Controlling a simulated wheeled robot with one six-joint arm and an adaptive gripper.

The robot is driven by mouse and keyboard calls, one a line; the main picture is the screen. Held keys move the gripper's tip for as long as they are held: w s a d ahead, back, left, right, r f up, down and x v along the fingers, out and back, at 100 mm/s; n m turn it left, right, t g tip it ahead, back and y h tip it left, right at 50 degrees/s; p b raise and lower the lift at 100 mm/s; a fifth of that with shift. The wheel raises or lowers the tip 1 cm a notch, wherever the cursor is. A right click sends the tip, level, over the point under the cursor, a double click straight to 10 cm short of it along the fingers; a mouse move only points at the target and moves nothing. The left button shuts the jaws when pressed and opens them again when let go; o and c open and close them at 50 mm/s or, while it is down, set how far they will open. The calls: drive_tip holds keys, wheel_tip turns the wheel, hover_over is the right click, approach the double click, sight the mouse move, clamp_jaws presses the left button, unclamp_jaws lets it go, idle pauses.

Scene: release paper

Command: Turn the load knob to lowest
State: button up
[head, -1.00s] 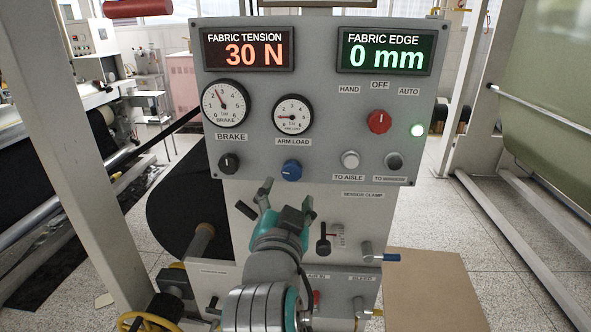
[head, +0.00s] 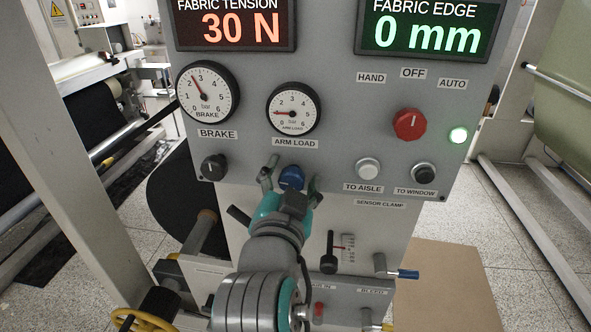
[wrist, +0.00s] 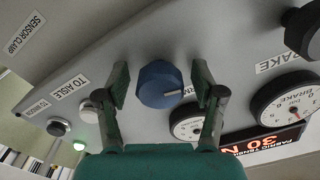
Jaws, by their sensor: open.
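The blue load knob (head: 291,177) sits on the grey panel below the ARM LOAD label and gauge (head: 294,111). The gauge needle points left, near 1. In the wrist view the blue knob (wrist: 158,84) shows a white pointer line facing right. My gripper (head: 289,172) is open, with one finger on each side of the knob. In the wrist view the open gripper (wrist: 160,88) has visible gaps between both fingers and the knob. Whether the fingertips reach to the knob's depth is hard to tell.
The black brake knob (head: 214,167) lies left of the load knob. The TO AISLE button (head: 367,169), TO WINDOW button (head: 424,173) and red selector (head: 409,124) lie to the right. The sensor clamp lever (head: 329,252) stands below right.

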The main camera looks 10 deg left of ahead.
drive_tip(key=c, duration=1.2)
drive_tip(key=shift+o, duration=0.2)
drive_tip(key=n, duration=0.5)
drive_tip(key=shift+n, duration=0.4)
drive_tip(key=n, duration=0.4)
drive_tip(key=shift+n, duration=0.4)
drive_tip(key=o, duration=1.2)
drive_tip(key=shift+c, duration=0.2)
